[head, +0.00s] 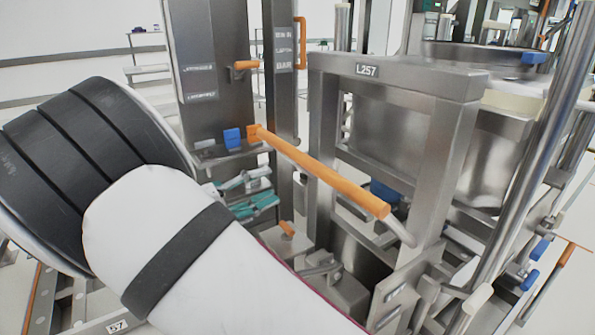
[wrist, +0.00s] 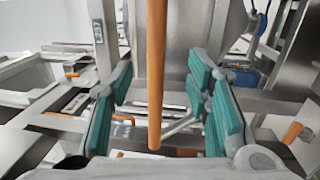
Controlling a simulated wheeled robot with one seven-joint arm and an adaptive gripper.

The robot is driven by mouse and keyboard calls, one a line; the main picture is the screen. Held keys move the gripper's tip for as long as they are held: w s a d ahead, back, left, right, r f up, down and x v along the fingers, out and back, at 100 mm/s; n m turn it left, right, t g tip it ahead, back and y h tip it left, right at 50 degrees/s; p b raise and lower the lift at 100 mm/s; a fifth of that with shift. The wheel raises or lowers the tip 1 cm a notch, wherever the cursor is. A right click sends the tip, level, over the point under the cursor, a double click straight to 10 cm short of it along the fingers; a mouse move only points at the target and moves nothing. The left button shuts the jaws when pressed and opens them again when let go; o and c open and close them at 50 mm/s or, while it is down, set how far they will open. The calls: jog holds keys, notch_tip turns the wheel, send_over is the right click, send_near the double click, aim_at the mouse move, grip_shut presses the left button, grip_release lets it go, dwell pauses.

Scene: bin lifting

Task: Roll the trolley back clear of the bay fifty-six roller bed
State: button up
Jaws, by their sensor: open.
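An orange handle bar (head: 325,175) runs slantwise in front of a steel frame labelled L257 (head: 395,82). Its near end meets a grey bent piece by the frame; I cannot tell for sure that this frame is the trolley. My gripper (head: 262,190), with teal pads, is open and empty, below and left of the bar in the head view. In the wrist view the orange bar (wrist: 156,75) stands upright in the picture between the two open fingers (wrist: 162,85), apart from both pads. I cannot make out the bay fifty-six roller bed.
A steel column (head: 208,70) with a small orange handle (head: 245,65) stands behind my gripper. A large steel vessel (head: 400,140) sits behind the frame. A plate reading 57 (head: 117,326) is at the lower left. Blue-tipped levers (head: 540,250) crowd the right.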

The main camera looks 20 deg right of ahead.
aim_at(301, 164)
jog(key=shift+t+h, duration=0.3)
jog(key=shift+t, duration=0.1)
jog(key=x, duration=0.4)
jog(key=b+x, duration=0.1)
jog(key=x, duration=0.3)
jog(key=w+b+x, duration=0.1)
jog(key=x, duration=0.3)
jog(key=shift+w+a+f, duration=0.15)
grip_shut()
